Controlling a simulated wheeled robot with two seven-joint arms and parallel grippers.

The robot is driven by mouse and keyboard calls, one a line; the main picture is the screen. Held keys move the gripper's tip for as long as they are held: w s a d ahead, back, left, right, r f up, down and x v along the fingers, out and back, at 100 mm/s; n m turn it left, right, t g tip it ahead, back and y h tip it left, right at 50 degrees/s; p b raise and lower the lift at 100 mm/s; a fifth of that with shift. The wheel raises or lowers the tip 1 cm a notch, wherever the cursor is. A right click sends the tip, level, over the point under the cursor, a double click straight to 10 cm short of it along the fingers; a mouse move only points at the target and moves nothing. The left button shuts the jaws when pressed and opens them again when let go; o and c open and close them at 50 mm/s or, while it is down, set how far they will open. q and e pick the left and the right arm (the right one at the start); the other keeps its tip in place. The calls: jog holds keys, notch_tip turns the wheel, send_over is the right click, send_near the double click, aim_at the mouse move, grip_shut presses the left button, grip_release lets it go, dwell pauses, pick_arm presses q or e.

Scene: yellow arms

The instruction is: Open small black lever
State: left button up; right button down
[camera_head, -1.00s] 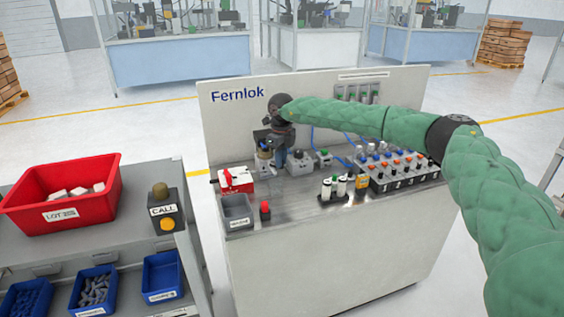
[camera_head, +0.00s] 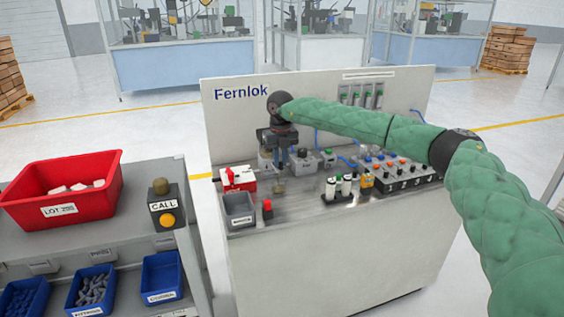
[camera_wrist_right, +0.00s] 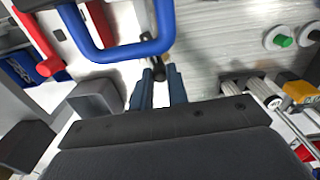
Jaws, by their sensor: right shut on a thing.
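My right gripper (camera_head: 282,163) points down over the left part of the Fernlok bench top, at the end of my green-sleeved arm. In the right wrist view its two blue-grey fingers (camera_wrist_right: 158,76) are close together on the end of a small black lever (camera_wrist_right: 149,45). The lever's dark round end sits between the fingertips, and its shaft runs up in the picture to beneath a blue U-shaped handle. In the head view the lever cannot be made out behind the gripper. My left gripper is in neither view.
The blue handle (camera_wrist_right: 125,48) lies close beyond the fingers.

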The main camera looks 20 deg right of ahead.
jog(key=shift+a, duration=0.1)
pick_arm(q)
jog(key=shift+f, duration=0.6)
pick_arm(e)
jog(key=shift+m, duration=0.3)
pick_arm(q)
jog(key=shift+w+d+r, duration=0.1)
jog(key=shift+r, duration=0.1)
pick_arm(e)
jog(key=c, duration=1.5)
grip_release()
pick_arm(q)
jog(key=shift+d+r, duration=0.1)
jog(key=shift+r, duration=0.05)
pick_arm(e)
jog(key=shift+o, duration=0.7)
jog(key=shift+a, duration=0.1)
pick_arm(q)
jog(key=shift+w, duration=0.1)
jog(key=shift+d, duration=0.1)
